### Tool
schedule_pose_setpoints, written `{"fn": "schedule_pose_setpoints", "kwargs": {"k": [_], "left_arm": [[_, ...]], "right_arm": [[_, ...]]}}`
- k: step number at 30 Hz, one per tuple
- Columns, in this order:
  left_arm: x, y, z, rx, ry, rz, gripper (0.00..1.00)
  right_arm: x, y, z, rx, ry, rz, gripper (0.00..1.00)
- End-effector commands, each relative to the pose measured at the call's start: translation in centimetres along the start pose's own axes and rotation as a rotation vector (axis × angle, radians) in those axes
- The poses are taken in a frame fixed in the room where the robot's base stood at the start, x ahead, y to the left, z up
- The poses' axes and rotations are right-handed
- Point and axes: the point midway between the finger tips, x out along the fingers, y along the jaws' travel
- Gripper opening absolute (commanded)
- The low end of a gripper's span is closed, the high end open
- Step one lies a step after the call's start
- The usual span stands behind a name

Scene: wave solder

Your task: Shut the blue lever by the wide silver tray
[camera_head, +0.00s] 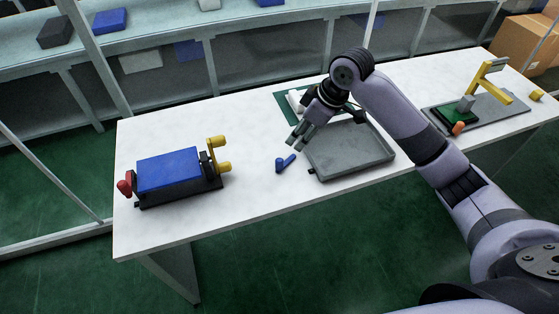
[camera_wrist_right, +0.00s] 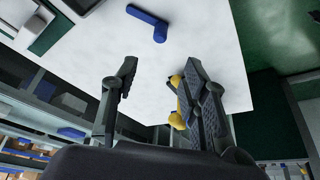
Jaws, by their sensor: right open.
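The small blue lever (camera_head: 285,162) is on the white table just left of the wide silver-grey tray (camera_head: 350,153). Its round hub is at the left and its arm slants toward the tray. My right gripper (camera_head: 296,141) is open and empty above the table, just behind the lever and near the tray's left edge. In the right wrist view the lever (camera_wrist_right: 149,22) shows at the top, beyond the open fingers (camera_wrist_right: 160,70) and apart from them. My left gripper is not in view.
A blue-topped device (camera_head: 170,167) with a red knob (camera_head: 124,187) and yellow handles (camera_head: 219,155) stands at the table's left. A green mat (camera_head: 287,104) lies behind the tray. A yellow-armed fixture (camera_head: 490,88) stands at the right. The table between device and lever is clear.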

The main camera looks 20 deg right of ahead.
Motion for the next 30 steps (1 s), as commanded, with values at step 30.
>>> {"fn": "schedule_pose_setpoints", "kwargs": {"k": [30], "left_arm": [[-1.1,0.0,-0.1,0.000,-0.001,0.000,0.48]], "right_arm": [[15.9,0.0,0.0,-0.001,0.000,0.002,0.41]]}}
